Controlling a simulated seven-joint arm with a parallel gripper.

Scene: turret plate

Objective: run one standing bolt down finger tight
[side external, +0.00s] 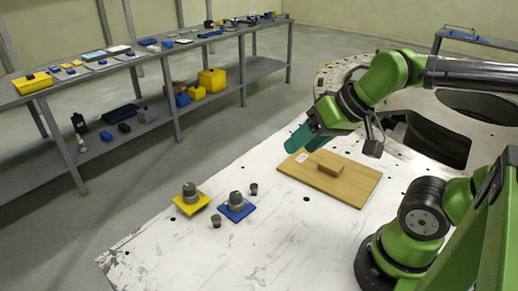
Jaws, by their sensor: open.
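My gripper (304,136) has teal fingers, is open, and hangs above the white table near the left end of the wooden board. Nothing shows between its fingers. A grey round fitting (190,195) stands upright on a yellow square plate (178,205). A similar grey fitting (236,201) stands on a blue square plate (247,212) to its right. Two small dark upright pieces stand by the blue plate, one behind it (254,189) and one in front (216,221). I cannot tell which piece is the standing bolt; threads are too small to see. My gripper is apart from all these pieces.
A wooden board (355,190) with a wooden block (324,163) and a small white item lies right of the plates. The white table (290,250) is clear in front. A grey shelf bench (130,62) with several blue and yellow items stands back left.

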